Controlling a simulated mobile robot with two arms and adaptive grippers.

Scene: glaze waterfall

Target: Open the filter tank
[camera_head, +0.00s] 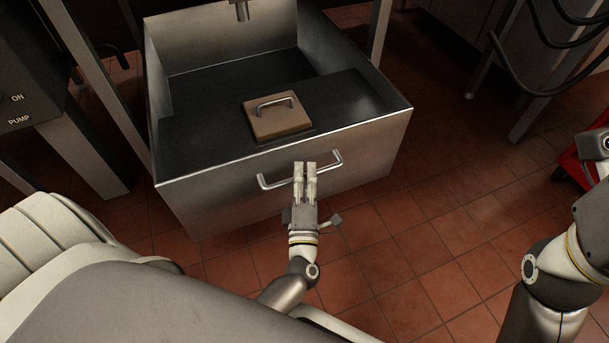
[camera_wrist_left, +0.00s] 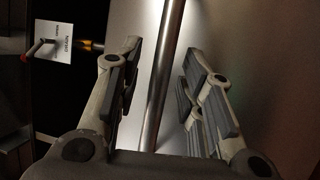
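The filter tank (camera_head: 190,205) is an open-topped steel box in the middle of the head view. A silver bar handle (camera_head: 271,183) runs across its front face. The handle also shows in the left wrist view as a steel bar (camera_wrist_left: 166,75). My left gripper (camera_head: 305,166) is at the middle of this handle. In the left wrist view its two fingers (camera_wrist_left: 158,85) stand apart, one on each side of the bar, with gaps visible. The gripper is open around the handle. My right arm shows at the right edge, but its gripper is out of view.
A tan square block (camera_head: 277,125) with a small handle lies on the dark surface within the tank. A pipe end (camera_head: 241,11) hangs above the tank's back. A pump panel (camera_head: 22,110) stands at the left. Red tiled floor (camera_head: 440,235) is clear at the right.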

